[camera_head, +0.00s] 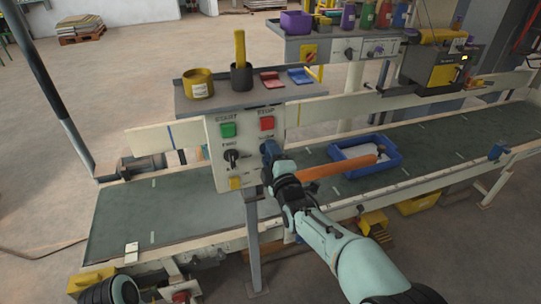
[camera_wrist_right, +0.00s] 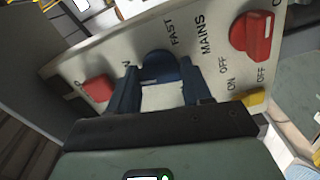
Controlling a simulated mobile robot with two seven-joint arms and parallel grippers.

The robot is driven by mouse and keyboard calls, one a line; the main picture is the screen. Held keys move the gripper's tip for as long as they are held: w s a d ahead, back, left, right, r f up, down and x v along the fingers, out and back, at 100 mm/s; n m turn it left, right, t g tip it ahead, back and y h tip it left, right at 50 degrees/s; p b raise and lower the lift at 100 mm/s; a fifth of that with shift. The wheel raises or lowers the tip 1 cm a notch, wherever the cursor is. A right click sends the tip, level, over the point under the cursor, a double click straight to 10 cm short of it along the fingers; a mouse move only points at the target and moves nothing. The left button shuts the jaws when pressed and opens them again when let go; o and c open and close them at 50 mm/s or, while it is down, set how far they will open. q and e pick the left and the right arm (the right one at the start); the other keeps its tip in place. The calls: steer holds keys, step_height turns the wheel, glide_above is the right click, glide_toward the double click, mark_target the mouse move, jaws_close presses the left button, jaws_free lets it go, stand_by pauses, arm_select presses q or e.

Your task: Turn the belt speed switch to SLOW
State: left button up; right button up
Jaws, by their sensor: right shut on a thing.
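The grey control panel (camera_head: 245,142) stands beside the conveyor, with a green START button (camera_head: 228,130), a red STOP button (camera_head: 267,123) and a black knob (camera_head: 232,157). My right gripper (camera_head: 268,152) reaches the panel's right side, below the STOP button, and covers what is there. In the wrist view, my right gripper (camera_wrist_right: 160,92) is shut on a blue knob (camera_wrist_right: 159,63) on the panel face. The word FAST is printed beside this knob. The SLOW label cannot be read, and the knob's exact setting cannot be told.
In the wrist view, a red knob (camera_wrist_right: 252,35) and a red part (camera_wrist_right: 97,88) flank the blue knob. A shelf (camera_head: 225,95) with cups tops the panel. A blue tray (camera_head: 385,162) sits on the belt (camera_head: 165,210), behind my right arm. A second panel (camera_head: 350,48) stands further back.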

steer(key=shift+n, duration=1.1)
steer(key=o, duration=1.1)
steer(key=shift+c, duration=0.2)
steer(key=v, duration=1.3)
steer(key=shift+s, duration=0.25)
